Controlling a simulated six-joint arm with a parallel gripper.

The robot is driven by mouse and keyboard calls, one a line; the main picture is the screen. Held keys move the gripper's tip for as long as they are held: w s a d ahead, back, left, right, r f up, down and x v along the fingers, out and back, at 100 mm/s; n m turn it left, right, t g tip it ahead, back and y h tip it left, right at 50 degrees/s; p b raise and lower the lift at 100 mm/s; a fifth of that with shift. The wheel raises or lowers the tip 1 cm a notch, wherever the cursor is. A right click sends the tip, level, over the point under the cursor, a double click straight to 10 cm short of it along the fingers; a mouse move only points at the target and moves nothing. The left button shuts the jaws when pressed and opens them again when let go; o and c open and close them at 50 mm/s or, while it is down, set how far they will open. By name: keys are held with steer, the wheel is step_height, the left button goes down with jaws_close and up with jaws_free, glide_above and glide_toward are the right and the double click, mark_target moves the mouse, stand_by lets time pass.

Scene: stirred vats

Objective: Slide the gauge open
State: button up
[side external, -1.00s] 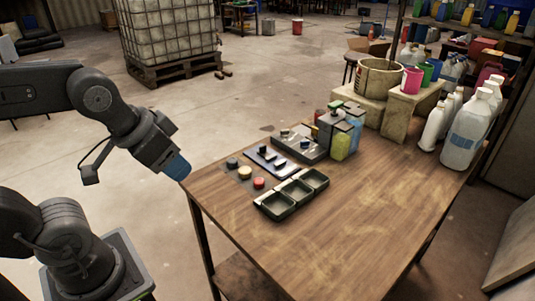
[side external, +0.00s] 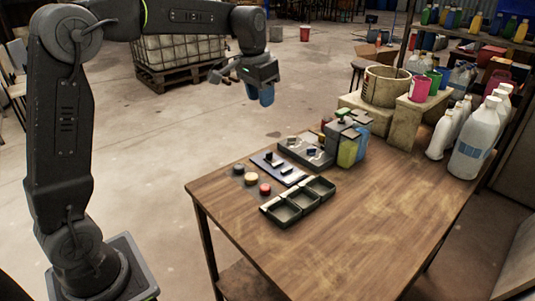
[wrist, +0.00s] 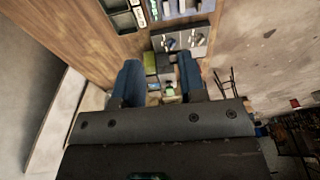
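My gripper (side external: 260,94) is up in the air behind the table's far left edge, well clear of everything on it. In the wrist view its two blue fingers (wrist: 158,68) are apart with nothing held between them. I cannot tell for sure which part is the gauge. A dark panel with small sliding blocks (side external: 278,168) lies flat on the table; it also shows in the wrist view (wrist: 182,10). Behind it is a grey tray with small levers (side external: 305,153), also in the wrist view (wrist: 181,40). Beside that stands a cluster of yellow-green and blue containers (side external: 350,148).
A bucket (side external: 386,86) on blocks and white bottles (side external: 474,140) stand at the back and right. The table's front is clear.

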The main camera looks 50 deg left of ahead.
steer(key=w+a+f+g, duration=0.1)
steer(key=w+a+f, duration=0.5)
steer(key=w+f, duration=0.15)
steer(key=g, duration=0.1)
glide_above(267, 153)
step_height(267, 153, down, 6)
step_height(267, 153, down, 14)
steer(key=shift+r, duration=0.1)
steer(key=shift+c, duration=0.4)
jaws_close()
